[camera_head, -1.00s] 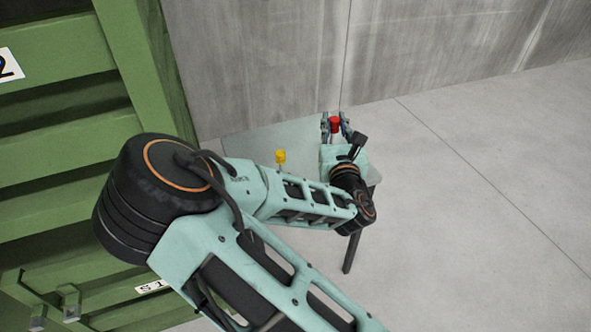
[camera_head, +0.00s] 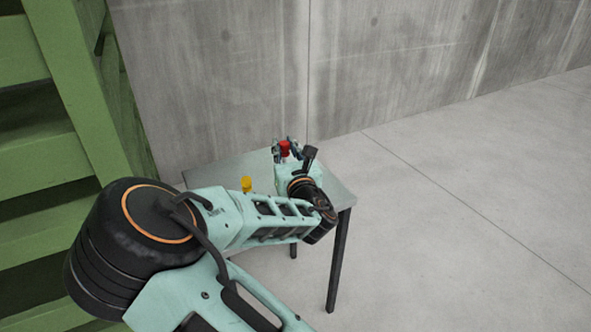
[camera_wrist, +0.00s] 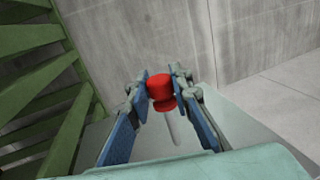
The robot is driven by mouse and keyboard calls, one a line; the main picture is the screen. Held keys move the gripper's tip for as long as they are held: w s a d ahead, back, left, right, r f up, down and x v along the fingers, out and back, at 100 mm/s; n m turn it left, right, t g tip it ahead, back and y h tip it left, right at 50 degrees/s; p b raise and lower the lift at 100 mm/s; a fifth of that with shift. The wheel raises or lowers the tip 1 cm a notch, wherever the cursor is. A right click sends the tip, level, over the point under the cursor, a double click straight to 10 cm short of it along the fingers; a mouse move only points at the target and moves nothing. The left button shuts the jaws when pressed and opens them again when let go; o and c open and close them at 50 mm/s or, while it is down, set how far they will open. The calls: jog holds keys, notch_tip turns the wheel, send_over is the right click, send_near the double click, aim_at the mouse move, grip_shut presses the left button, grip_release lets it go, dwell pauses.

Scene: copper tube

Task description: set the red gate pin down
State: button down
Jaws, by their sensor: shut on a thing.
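The red gate pin (camera_head: 285,148) is between the fingers of my gripper (camera_head: 284,146), over the far part of a small grey table (camera_head: 340,193). In the wrist view the pin's red head (camera_wrist: 161,90) sits between the two blue-padded fingertips of my gripper (camera_wrist: 160,88), with a thin pale shaft-like strip below it. My gripper is shut on the pin. I cannot tell whether the pin touches the tabletop (camera_wrist: 97,137).
A yellow object (camera_head: 246,184) stands on the table to the left of my gripper, partly behind my arm. A concrete wall (camera_head: 400,60) rises behind. A green slatted structure (camera_head: 70,80) is at the left. Open floor (camera_head: 480,200) lies to the right.

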jog(key=shift+w+d+f+b, duration=0.5)
jog(key=shift+w+f, duration=0.45)
jog(key=shift+f, duration=0.65)
jog(key=shift+w+d+f+b, duration=0.5)
jog(key=shift+w+f, duration=0.45)
jog(key=shift+f, duration=0.65)
jog(key=shift+w+d+f+b, duration=0.45)
jog(key=shift+w+f, duration=0.5)
jog(key=shift+f, duration=0.65)
jog(key=shift+f, duration=0.2)
jog(key=c, duration=1.7)
grip_release()
jog(key=shift+c, duration=0.2)
jog(key=shift+r, duration=0.2)
jog(key=shift+s+d, duration=0.1)
jog(key=shift+s, duration=0.1)
jog(key=p+v, duration=0.1)
jog(key=v, duration=1)
jog(key=shift+s+d, duration=0.1)
jog(key=shift+s, duration=0.2)
